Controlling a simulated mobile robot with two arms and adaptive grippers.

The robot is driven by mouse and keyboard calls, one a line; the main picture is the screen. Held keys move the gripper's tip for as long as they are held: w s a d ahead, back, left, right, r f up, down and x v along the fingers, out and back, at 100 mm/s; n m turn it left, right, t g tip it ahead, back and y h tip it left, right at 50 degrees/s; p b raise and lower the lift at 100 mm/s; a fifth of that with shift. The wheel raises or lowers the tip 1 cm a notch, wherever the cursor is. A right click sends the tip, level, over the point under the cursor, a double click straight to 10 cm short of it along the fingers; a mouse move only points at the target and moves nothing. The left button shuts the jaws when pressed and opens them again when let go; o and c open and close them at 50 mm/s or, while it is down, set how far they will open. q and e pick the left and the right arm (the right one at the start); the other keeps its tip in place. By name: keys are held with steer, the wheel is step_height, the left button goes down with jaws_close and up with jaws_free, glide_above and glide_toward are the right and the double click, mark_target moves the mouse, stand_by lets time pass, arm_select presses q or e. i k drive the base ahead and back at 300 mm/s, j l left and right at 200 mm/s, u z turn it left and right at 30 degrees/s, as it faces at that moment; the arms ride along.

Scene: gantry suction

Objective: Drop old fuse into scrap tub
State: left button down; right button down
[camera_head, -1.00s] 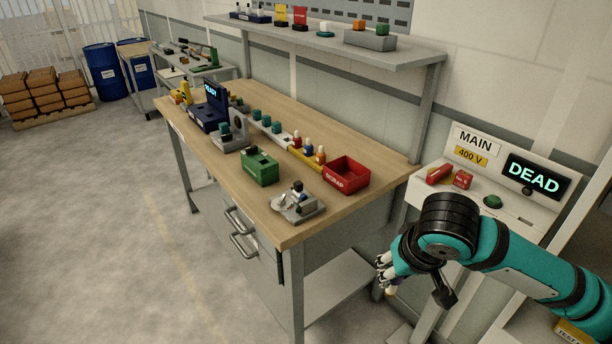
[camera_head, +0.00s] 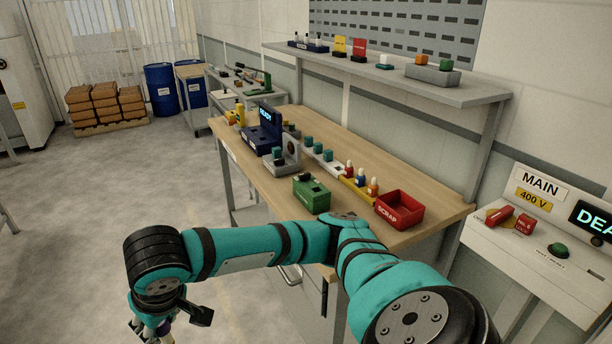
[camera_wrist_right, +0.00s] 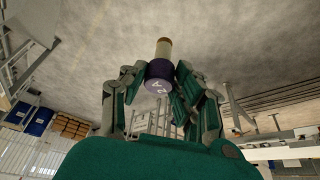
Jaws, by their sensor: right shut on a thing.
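The red scrap tub (camera_head: 410,220), marked SCRAP, stands on the near right corner of the workbench. My right gripper (camera_head: 150,332) hangs low at the bottom left of the head view, in front of the bench and well away from the tub. In the right wrist view, the gripper (camera_wrist_right: 160,82) is shut on a fuse (camera_wrist_right: 160,72). The fuse has a purple end marked with "2" and "A" and a pale body with a brownish tip. My left gripper is out of view.
The wooden workbench (camera_head: 345,150) carries a green box (camera_head: 312,196), a yellow rack (camera_head: 357,192) of coloured fuses and a blue READY device (camera_head: 264,132). A shelf (camera_head: 400,78) overhangs its back. The MAIN panel (camera_head: 540,250) stands right. Floor at left is clear.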

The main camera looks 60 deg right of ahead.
mark_target(404, 215)
steer(key=u, duration=0.45)
steer(key=l+u, duration=0.1)
steer(key=u, duration=0.8)
steer(key=l+u, duration=0.1)
steer(key=u, duration=0.8)
steer(key=l+u, duration=0.1)
steer(key=u, duration=0.8)
steer(key=k+u, duration=0.1)
steer(key=u, duration=0.35)
steer(key=k+l, duration=0.15)
steer(key=k, duration=0.35)
steer(key=z, duration=0.7)
steer(key=k+l+z, duration=0.1)
steer(key=z, duration=0.6)
steer(key=l+z, duration=0.1)
steer(key=z, duration=0.6)
steer(key=k+l+z, duration=0.1)
steer(key=z, duration=0.6)
steer(key=l+z, duration=0.15)
steer(key=z, duration=0.55)
steer(key=l+z, duration=0.1)
steer(key=z, duration=0.55)
steer(key=i+z, duration=0.1)
steer(key=z, duration=0.6)
steer(key=i+z, duration=0.1)
steer(key=z, duration=0.6)
